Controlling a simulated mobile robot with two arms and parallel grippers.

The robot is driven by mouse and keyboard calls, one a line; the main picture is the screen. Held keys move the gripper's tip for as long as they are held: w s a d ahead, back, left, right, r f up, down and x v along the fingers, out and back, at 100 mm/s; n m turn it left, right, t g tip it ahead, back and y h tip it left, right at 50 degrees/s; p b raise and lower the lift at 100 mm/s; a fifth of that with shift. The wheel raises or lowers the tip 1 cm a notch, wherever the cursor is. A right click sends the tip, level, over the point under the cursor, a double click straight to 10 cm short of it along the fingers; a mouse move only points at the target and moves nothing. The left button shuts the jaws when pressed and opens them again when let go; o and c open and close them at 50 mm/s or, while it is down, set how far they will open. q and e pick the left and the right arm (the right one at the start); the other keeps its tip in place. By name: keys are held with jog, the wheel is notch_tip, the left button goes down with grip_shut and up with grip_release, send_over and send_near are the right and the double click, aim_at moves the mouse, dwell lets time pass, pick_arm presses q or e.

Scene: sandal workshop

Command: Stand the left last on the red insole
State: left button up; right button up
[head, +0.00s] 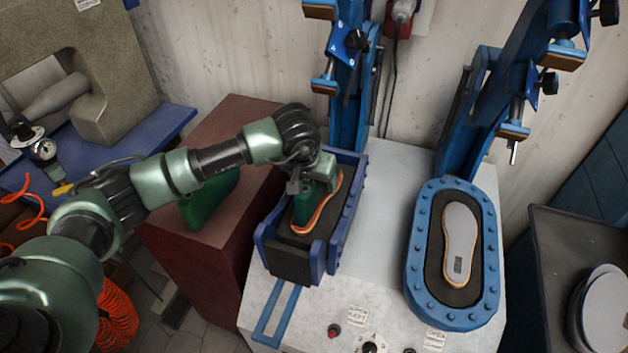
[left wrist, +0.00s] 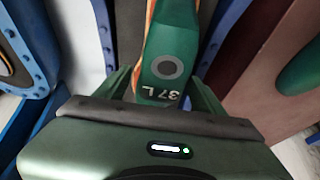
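The green left last (head: 306,212), marked "37 L" at its top in the left wrist view (left wrist: 165,68), is upright over the insole in the left press box. That insole (head: 328,217) shows a red-orange rim around the last's foot; I cannot tell whether the last bears fully on it. My left gripper (head: 313,180) points down over the last; its fingers in the left wrist view (left wrist: 164,80) flank the last's top and look closed on it. My right gripper is not in view.
Another green last (head: 210,198) stands on the red-brown cabinet (head: 170,240). A grey insole (head: 459,240) lies in the right press box (head: 411,270). Blue press arms (head: 350,90) rise behind the left box. Round plates (head: 603,310) sit on the dark bench at right.

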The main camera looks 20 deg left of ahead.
pick_arm(q)
jog(key=shift+r, duration=0.15)
jog(key=shift+r+p, duration=0.2)
jog(key=shift+p, duration=0.2)
jog(key=shift+s+r, duration=0.1)
jog(key=shift+r, duration=0.3)
jog(key=b+v, duration=0.2)
jog(key=v, duration=0.9)
jog(key=shift+s, duration=0.15)
